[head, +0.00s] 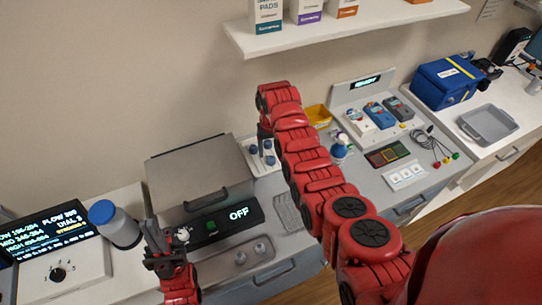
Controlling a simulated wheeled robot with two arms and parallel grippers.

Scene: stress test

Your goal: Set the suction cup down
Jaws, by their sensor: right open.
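No single item is clearly marked as the suction cup. Blue-topped bulbs (268,146) stand in a small white rack behind the grey lidded machine's right side, and a blue and white bulb-like piece (340,147) stands right of my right arm. My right gripper (265,131) is open, pointing down just above the rack; my own arm partly hides it. My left gripper (166,240) is low in front of the grey machine. A small whitish piece (183,235) shows at its fingertips; whether it is gripped I cannot tell.
The grey lidded machine (200,170) reads OFF. A blue-capped cylinder (115,224) and a display panel (50,235) stand left. A yellow bin (318,116), meters (380,114), coloured leads (440,148), a blue case (446,82) and a grey tray (488,123) lie right. A shelf (340,28) hangs above.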

